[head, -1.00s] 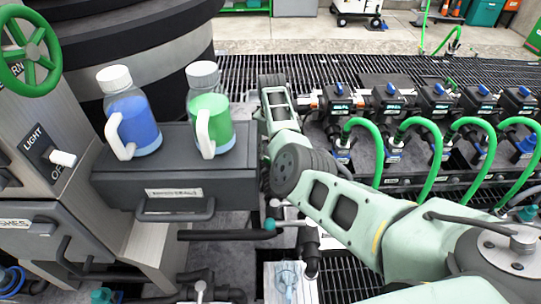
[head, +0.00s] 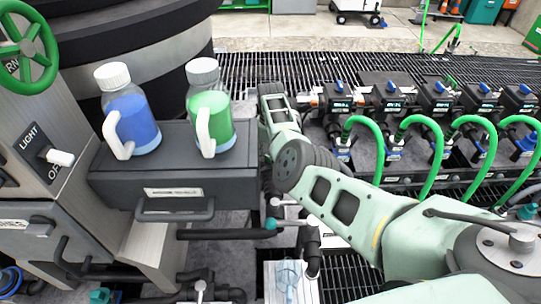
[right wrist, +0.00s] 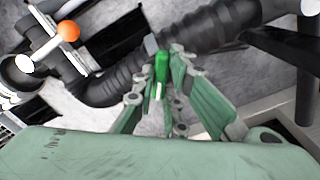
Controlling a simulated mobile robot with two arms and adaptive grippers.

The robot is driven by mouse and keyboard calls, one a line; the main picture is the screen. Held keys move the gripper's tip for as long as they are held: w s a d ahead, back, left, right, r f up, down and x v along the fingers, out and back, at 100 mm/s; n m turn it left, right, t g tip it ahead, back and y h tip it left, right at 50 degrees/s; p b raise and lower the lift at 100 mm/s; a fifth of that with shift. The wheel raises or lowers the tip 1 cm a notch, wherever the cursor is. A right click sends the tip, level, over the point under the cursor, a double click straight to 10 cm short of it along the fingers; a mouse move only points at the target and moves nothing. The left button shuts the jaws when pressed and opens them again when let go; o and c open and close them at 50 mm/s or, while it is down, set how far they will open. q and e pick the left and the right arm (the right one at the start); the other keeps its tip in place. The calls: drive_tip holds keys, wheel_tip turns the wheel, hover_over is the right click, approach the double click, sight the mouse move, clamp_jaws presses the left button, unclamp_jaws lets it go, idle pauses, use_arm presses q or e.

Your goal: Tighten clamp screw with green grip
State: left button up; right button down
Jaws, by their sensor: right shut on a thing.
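In the right wrist view, the clamp screw's green grip (right wrist: 162,68) sits between the fingers of my right gripper (right wrist: 161,78). The fingers are shut on it. A small grey piece shows just beyond the grip, beside a black ribbed hose. The rest of the clamp is hidden. In the head view, my right arm reaches up beside the dark drawer unit, and its far end shows beside that unit's right side. The green grip cannot be made out there. My left gripper is not in view.
The drawer unit (head: 173,191) carries a blue bottle (head: 133,118) and a green bottle (head: 211,107), left of my arm. A row of valves with green hoses (head: 421,160) stands at right. A pipe with an orange knob (right wrist: 69,31) is near the gripper.

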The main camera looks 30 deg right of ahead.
drive_tip(key=shift+m, duration=0.3)
drive_tip(key=m, duration=0.3)
drive_tip(key=shift+d+m+p, duration=0.1)
drive_tip(key=shift+m+p, duration=0.2)
drive_tip(key=m, duration=0.3)
drive_tip(key=shift+m, duration=0.3)
drive_tip(key=m, duration=0.3)
drive_tip(key=shift+m, duration=0.3)
drive_tip(key=m, duration=0.3)
drive_tip(key=shift+m, duration=0.3)
drive_tip(key=m, duration=0.3)
drive_tip(key=shift+m, duration=0.3)
drive_tip(key=m, duration=0.3)
drive_tip(key=shift+m, duration=0.4)
drive_tip(key=m, duration=0.6)
drive_tip(key=shift+m, duration=0.4)
